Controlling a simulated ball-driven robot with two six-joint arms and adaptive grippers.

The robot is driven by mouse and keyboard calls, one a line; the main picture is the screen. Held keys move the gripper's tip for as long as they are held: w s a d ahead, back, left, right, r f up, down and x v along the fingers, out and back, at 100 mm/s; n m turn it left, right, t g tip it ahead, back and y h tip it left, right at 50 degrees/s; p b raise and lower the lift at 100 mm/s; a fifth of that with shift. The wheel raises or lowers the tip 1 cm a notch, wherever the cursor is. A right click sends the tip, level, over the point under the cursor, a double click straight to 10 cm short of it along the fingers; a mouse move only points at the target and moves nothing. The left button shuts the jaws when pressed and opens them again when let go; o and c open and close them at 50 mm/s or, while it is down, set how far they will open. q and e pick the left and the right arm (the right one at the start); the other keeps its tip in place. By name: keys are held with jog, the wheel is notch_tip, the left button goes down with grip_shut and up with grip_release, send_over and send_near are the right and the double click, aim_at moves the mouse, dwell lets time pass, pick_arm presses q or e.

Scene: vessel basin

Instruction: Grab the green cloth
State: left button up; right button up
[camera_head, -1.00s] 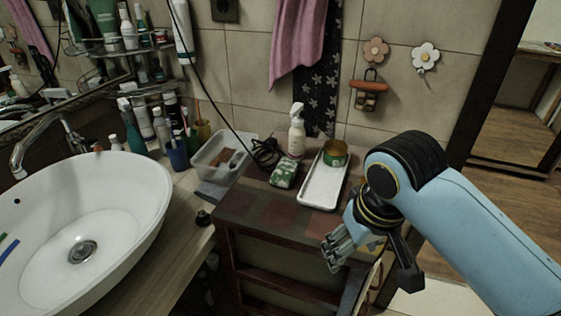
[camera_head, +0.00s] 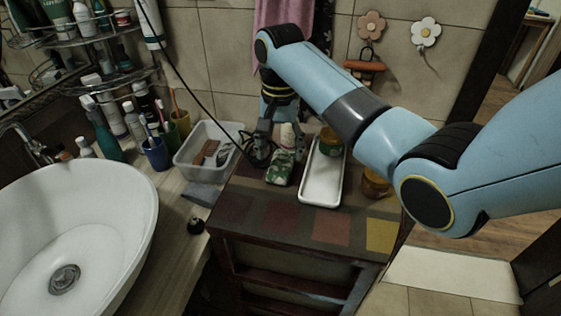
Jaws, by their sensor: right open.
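The green cloth (camera_head: 280,171), a small folded bundle with a pale pattern, lies on the tiled top of the dark wooden cabinet (camera_head: 262,215), left of a white tray. My right gripper (camera_head: 281,150) hangs fingers down at the far end of the cloth, open, with one finger to each side. In this view its fingertips overlap the cloth's far edge; I cannot tell whether they touch it. The cloth is not held. My left gripper is not in view.
A long white tray (camera_head: 322,178) holds a green tin (camera_head: 330,141). A white bottle (camera_head: 288,136) is partly hidden behind my gripper. A clear plastic box (camera_head: 183,158), a black cable and the white basin (camera_head: 75,235) are to the left. An amber jar (camera_head: 375,184) stands right.

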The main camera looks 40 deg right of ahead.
aim_at(279, 167)
jog(key=shift+w+f, duration=0.1)
jog(key=shift+f, duration=0.35)
jog(key=shift+w+f, duration=0.1)
jog(key=shift+f, duration=0.2)
notch_tip(279, 167, down, 4)
jog(key=shift+a+f+p, duration=0.1)
jog(key=shift+f+p, duration=0.15)
jog(key=shift+p, duration=0.25)
jog(key=shift+f, duration=0.15)
jog(key=c, duration=0.8)
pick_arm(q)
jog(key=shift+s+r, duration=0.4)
pick_arm(e)
jog(key=shift+c, duration=0.2)
